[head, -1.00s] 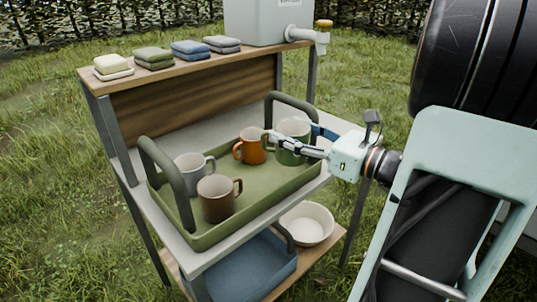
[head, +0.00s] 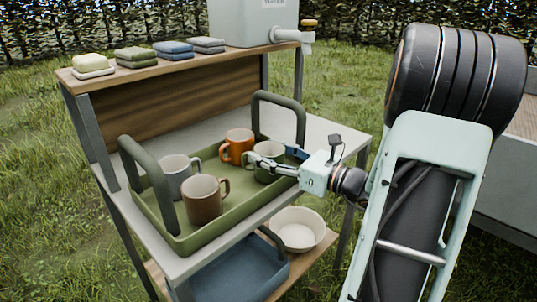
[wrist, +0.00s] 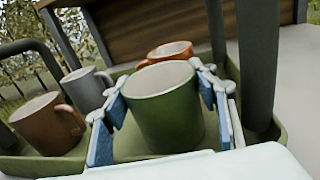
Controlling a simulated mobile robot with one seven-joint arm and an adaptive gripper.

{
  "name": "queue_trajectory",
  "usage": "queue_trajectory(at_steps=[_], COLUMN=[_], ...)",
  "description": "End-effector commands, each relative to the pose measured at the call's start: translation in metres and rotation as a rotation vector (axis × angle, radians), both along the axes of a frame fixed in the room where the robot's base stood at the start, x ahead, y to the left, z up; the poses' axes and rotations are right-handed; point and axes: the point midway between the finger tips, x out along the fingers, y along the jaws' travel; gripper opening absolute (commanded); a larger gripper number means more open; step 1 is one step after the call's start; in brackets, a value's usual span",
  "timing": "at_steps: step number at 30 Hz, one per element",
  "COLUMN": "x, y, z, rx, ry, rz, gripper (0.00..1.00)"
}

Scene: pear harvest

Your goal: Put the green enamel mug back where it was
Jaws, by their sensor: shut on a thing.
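The green enamel mug (head: 267,160) is at the right end of the green tray (head: 213,216), in front of the orange mug (head: 237,146). My gripper (head: 277,160) is shut around the green mug from the right. In the wrist view the green mug (wrist: 165,108) is upright between my blue finger pads, with the green tray (wrist: 130,143) around it. Whether its base touches the tray floor cannot be told. The grey mug (head: 178,172) and the brown mug (head: 203,200) stand in the tray's left half.
The tray's arched handles (head: 280,98) rise at both ends, one close behind the green mug. A white bowl (head: 298,230) and a blue tub (head: 240,275) are on the lower shelf. Folded cloths (head: 135,56) and a grey water tank (head: 250,22) are on the top shelf.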

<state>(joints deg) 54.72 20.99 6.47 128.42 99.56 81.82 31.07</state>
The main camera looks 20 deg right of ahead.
Motion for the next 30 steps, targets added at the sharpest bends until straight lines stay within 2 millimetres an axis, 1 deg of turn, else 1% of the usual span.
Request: queue_trajectory(at_steps=[4, 5, 6, 7, 14, 17, 19, 23, 30], x=[0.0, 0.0, 0.0, 0.0, 0.0, 0.0, -0.005, -0.024, -0.07], y=[0.0, 0.0, 0.0, 0.0, 0.0, 0.0, -0.004, -0.015, -0.041], z=[-0.003, -0.004, -0.003, -0.003, -0.003, 0.001, 0.001, 0.002, 0.002], rx=[0.001, 0.001, 0.0, 0.0, 0.0, -0.001, -0.001, 0.0, 0.0], ry=[0.0, 0.0, 0.0, 0.0, 0.0, 0.0, 0.002, 0.002, 0.002], rz=[0.0, 0.0, 0.0, 0.0, 0.0, 0.0, -0.002, -0.005, -0.005], gripper=[0.21, 0.55, 0.59, 0.61, 0.61, 0.61, 0.61, 0.61, 0.61])
